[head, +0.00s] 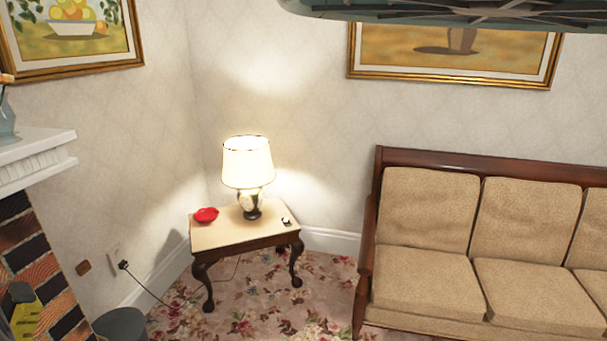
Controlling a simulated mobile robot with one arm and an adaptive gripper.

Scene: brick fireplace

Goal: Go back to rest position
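My gripper is not visible in the head view, so I cannot see its fingers or whether it holds anything. A small side table (215,236) with dark curved legs stands in the corner of the room. On it are a lit lamp (247,163) with a cream shade, a red lip-shaped object (206,215) at the left, and a small dark and white item (286,221) at the right.
A beige sofa (425,276) with a wooden frame stands at the right. A brick fireplace (35,250) with a white mantel (35,158) is at the left. A cord runs from the wall socket. Flowered carpet (255,310) lies open before the table.

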